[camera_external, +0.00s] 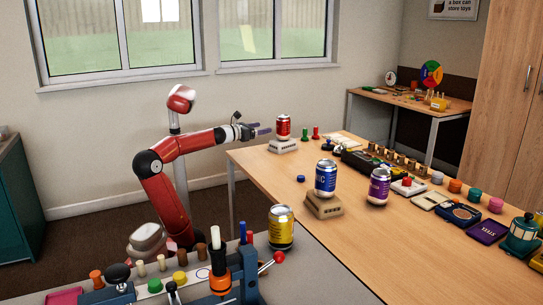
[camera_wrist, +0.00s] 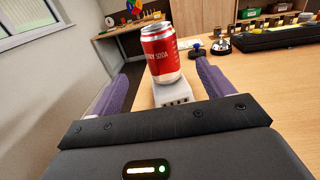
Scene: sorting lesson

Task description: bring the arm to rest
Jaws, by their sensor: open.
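My gripper (camera_external: 262,131) is open at the left edge of the long table, held out level at the end of my red arm. I cannot tell whether any finger touches the block.
On the long table (camera_external: 270,170) a blue can (camera_external: 326,178) stands on a tan block (camera_external: 323,206), with a purple can (camera_external: 379,187) beside it. A yellow can (camera_external: 280,228) stands on the nearer surface among levers and pegs. Several small items line the table's far side.

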